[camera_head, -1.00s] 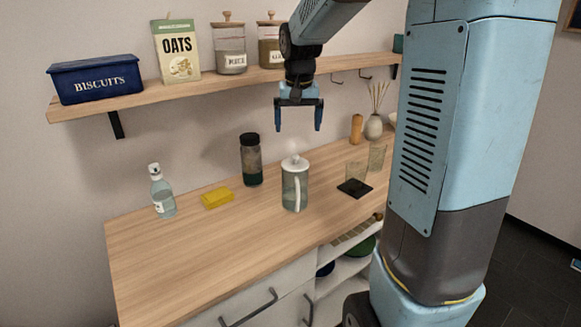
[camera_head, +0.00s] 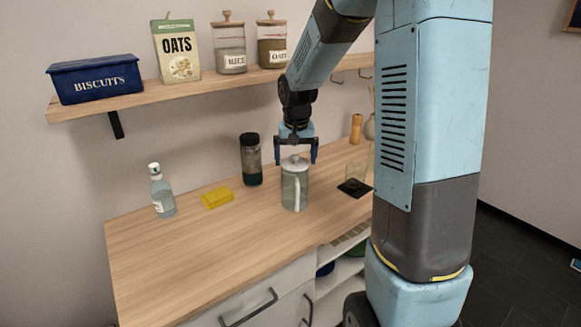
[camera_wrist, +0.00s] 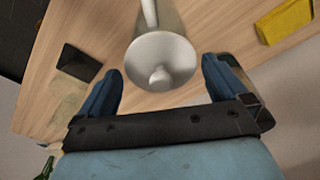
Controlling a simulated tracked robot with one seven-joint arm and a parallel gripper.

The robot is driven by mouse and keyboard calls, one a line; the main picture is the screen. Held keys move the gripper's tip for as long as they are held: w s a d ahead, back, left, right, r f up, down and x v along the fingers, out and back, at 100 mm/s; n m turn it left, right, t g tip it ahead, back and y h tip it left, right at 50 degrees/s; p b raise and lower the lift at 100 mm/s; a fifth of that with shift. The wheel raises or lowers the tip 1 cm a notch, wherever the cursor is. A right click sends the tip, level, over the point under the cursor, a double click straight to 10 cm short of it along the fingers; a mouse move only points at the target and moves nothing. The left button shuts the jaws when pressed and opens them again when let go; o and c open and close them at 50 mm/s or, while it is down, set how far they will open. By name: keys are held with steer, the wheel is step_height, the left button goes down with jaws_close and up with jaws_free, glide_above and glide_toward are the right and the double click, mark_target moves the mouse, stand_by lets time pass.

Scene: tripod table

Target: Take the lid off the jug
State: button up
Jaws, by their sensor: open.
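The jug (camera_head: 294,190) stands upright on the wooden counter, a clear body with a pale handle towards the front. Its white lid (camera_head: 294,163) is on top. In the wrist view the lid (camera_wrist: 160,62) is seen from above with its round knob, between and a little beyond the fingertips. My gripper (camera_head: 296,162) is open and empty, pointing down at the lid, with one blue finger on each side. In the wrist view my gripper (camera_wrist: 160,82) shows both fingers apart from the lid. The exact height gap is hard to tell.
A dark-topped bottle (camera_head: 251,160) stands close behind left of the jug. A black coaster (camera_head: 354,188) and a glass (camera_head: 356,172) are right. A shelf (camera_head: 150,98) runs above; the front-left counter is clear.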

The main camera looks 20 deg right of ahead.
steer(key=shift+f, duration=0.1)
steer(key=c, duration=0.8)
